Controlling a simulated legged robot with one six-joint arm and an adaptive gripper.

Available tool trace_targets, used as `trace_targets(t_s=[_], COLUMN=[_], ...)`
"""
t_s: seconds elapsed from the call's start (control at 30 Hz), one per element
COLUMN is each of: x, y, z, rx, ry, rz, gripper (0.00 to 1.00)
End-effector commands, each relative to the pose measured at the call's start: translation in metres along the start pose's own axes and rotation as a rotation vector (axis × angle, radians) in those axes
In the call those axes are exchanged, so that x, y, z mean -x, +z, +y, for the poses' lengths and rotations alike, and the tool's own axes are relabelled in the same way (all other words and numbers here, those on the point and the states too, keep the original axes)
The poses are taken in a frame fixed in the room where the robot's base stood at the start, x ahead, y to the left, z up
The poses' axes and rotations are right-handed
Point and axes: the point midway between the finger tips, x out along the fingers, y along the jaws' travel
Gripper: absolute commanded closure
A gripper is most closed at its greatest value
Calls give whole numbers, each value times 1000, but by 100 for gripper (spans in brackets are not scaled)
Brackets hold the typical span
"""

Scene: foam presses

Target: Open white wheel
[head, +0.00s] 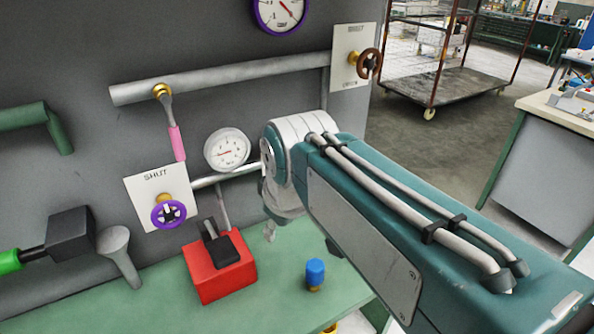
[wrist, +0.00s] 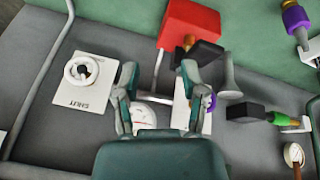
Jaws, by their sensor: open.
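The white wheel (wrist: 82,71) is a small ring handle on a white square plate (wrist: 88,97) in the wrist view, left of my gripper. Dark lettering on the plate is too small to read surely. My gripper (wrist: 157,72) is open, its two fingers spread apart with nothing held between them. The wheel lies outside the left finger, apart from it. In the head view I do not see the white wheel; my arm covers part of the wall and bench.
A red box (head: 223,277) with a dark switch stands on the green bench (head: 150,309). A purple wheel (head: 168,214) on a "SHUT" plate, a white gauge (head: 227,149), a brown wheel (head: 368,63) and a grey pipe (head: 230,77) are on the wall. A blue-capped knob (head: 315,272) stands near my arm.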

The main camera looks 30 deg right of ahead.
Motion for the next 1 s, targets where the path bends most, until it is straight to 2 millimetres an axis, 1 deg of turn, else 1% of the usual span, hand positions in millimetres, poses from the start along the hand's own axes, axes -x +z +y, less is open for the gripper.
trace_targets(t_s=[0.1,0.27,0.37,0.47,0.57,0.6,0.67,0.7,0.9,1.0], x=[3,6,8,8,6,4,0,-3,-23,-32], y=[-10,-28,-43,-60,-80,-87,-96,-102,-122,-127], z=[16,31,42,61,87,99,115,126,182,200], rx=[60,168,258,373,517,577,666,726,1016,1128], ry=[-9,-20,-31,-53,-89,-106,-135,-155,-271,-319], rz=[-20,-53,-78,-109,-144,-155,-172,-181,-203,-202], gripper=[46,46,46,46,46,46,46,46,46,46])
